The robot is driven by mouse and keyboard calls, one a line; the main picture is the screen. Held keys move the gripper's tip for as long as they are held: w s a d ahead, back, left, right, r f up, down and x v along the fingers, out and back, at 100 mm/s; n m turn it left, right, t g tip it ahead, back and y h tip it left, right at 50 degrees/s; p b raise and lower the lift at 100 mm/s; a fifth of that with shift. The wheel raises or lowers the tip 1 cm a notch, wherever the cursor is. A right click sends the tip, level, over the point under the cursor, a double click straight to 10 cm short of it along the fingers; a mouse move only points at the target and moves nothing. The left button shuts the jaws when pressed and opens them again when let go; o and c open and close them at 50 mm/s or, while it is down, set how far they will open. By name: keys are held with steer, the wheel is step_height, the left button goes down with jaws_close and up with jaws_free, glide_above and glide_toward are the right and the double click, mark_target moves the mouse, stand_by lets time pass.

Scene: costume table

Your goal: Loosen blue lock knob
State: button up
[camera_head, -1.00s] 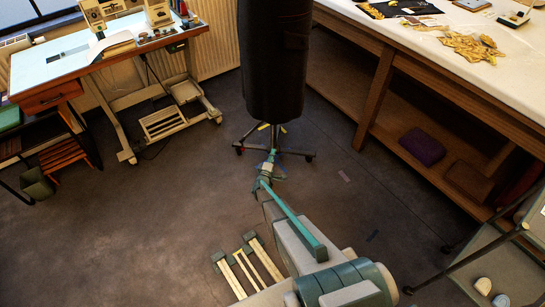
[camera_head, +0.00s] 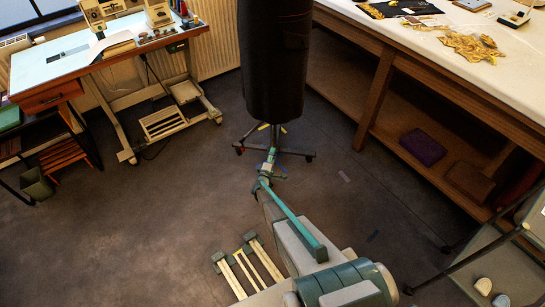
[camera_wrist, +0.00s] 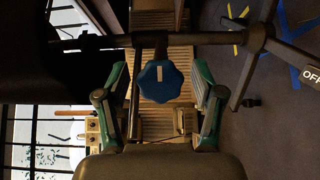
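The blue lock knob (camera_wrist: 160,82) is a lobed knob with a short white mark that looks upright in the wrist view. It sits on a dark stem beneath the stand's dark crossbar. My gripper (camera_wrist: 160,100) is open, with one green-sided finger on each side of the knob and visible gaps between. In the head view my gripper (camera_head: 270,162) is low, at the base of the dark dress form (camera_head: 277,60). The knob cannot be made out there.
The stand's wheeled legs (camera_head: 296,153) spread around my gripper. A sewing table (camera_head: 100,62) stands at left and a long worktable (camera_head: 450,60) at right. The floor between them is mostly open. An "OFF" label (camera_wrist: 311,77) shows at the wrist view's right edge.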

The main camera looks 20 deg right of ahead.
steer(key=shift+s, duration=0.1)
steer(key=v, duration=1.2)
stand_by(0.4)
